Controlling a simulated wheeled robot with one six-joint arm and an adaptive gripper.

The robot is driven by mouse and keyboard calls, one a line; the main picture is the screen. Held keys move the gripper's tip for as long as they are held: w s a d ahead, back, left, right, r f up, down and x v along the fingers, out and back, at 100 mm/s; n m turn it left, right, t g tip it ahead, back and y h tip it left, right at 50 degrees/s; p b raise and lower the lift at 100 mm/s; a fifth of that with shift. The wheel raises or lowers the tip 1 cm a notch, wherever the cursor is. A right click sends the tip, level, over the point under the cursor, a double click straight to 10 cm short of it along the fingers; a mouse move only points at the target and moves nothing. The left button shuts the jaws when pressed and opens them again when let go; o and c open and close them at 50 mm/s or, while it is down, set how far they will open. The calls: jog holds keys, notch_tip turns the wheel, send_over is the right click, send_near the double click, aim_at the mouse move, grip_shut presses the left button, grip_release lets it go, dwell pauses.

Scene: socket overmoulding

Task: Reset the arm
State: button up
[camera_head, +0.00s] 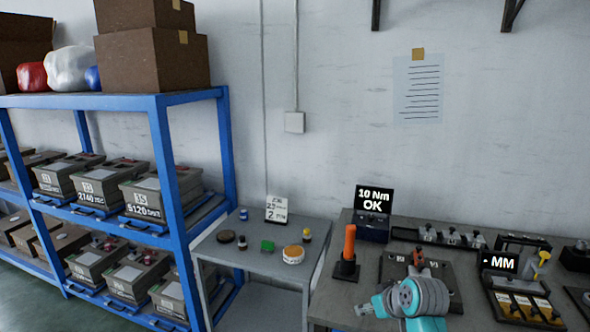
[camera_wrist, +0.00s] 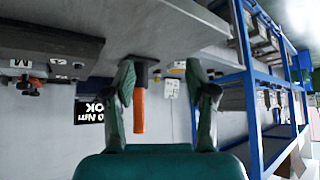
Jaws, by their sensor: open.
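My gripper (camera_head: 367,308) is at the front of the grey workbench (camera_head: 340,298), at the lower right of the head view, with my teal and grey wrist beside it. In the wrist view my gripper (camera_wrist: 162,70) has its two dark fingers spread wide apart, with nothing held between them. The wrist picture is upside down. An orange-handled tool (camera_head: 349,243) stands upright in a dark holder on the bench. In the wrist view the orange handle (camera_wrist: 139,112) shows between the fingers but farther off, and they do not appear to touch it.
A display reading 10 Nm OK (camera_head: 374,202) stands behind the tool. A fixture marked MM (camera_head: 499,262) and trays fill the bench's right. A small side table (camera_head: 222,250) carries several small items. A blue rack (camera_head: 158,150) with grey bins stands at left.

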jog(key=s+a+f+m+t+h, duration=0.1)
jog(key=s+f+m+t, duration=0.1)
jog(key=s+f, duration=1.2)
jog(key=s+f+m+t+h, duration=0.1)
jog(key=s+f, duration=0.2)
jog(key=s, duration=0.4)
jog(key=s+f+t, duration=0.1)
jog(key=s+f, duration=0.2)
jog(key=s, duration=0.5)
jog(key=s+r+t, duration=0.1)
jog(key=s+r, duration=0.3)
jog(key=s, duration=1.1)
jog(key=s+r+t, duration=0.2)
jog(key=s+r, duration=1)
jog(key=s, duration=0.1)
jog(key=shift+a+m+h, duration=0.25)
jog(key=shift+m+h, duration=0.05)
jog(key=shift+h, duration=0.1)
